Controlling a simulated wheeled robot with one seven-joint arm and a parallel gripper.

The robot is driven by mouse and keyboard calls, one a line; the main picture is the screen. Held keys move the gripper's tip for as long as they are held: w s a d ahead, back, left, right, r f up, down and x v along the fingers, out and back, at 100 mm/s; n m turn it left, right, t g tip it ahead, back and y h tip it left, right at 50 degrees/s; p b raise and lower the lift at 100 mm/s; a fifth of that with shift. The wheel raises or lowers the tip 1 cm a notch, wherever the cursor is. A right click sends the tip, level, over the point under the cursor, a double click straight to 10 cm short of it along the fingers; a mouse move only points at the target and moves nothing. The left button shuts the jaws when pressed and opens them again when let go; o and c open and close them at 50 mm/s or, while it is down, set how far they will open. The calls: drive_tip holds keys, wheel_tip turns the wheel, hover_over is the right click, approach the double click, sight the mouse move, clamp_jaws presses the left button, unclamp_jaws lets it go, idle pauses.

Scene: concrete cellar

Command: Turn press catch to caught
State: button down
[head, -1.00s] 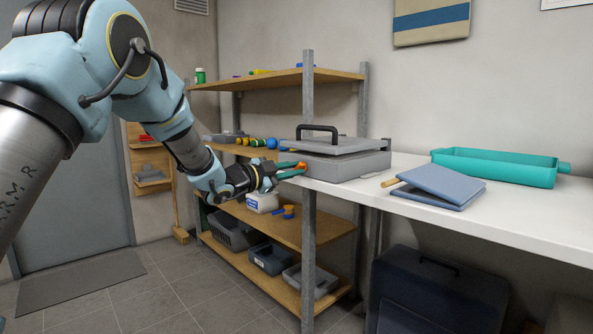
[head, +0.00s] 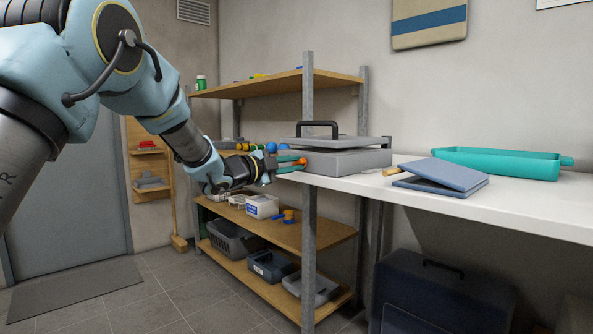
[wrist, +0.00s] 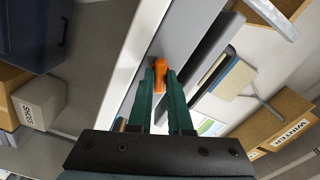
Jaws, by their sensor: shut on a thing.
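The press (head: 345,161) is a flat grey box with a grey upper plate and a black handle (head: 319,125) on top. It stands at the left end of the white bench. Its orange catch (head: 300,161) is at the left front corner and also shows in the wrist view (wrist: 160,68). My gripper (head: 290,164), with dark green fingers, reaches it from the left. In the wrist view the fingertips (wrist: 160,79) are on either side of the catch and shut on it. The fingers hide part of the catch, and I cannot tell its exact setting.
A blue-grey folder-like object (head: 443,178) and a teal tray (head: 497,162) lie on the white bench (head: 520,208) to the right. Wooden shelves with bins (head: 235,241) are below my gripper.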

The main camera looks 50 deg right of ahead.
idle(0.3)
drive_tip(key=shift+f+m+b, duration=0.2)
drive_tip(key=shift+m+b, duration=0.8)
drive_tip(key=shift+b, duration=0.4)
drive_tip(key=shift+m+b, duration=1.3)
drive_tip(key=shift+b, duration=0.35)
drive_tip(key=c, duration=0.7)
unclamp_jaws()
drive_tip(key=shift+r, duration=0.2)
drive_tip(key=shift+a, duration=0.1)
drive_tip(key=shift+w+a+b, duration=0.2)
drive_tip(key=shift+a+b, duration=0.7)
drive_tip(key=shift+a, duration=2.55)
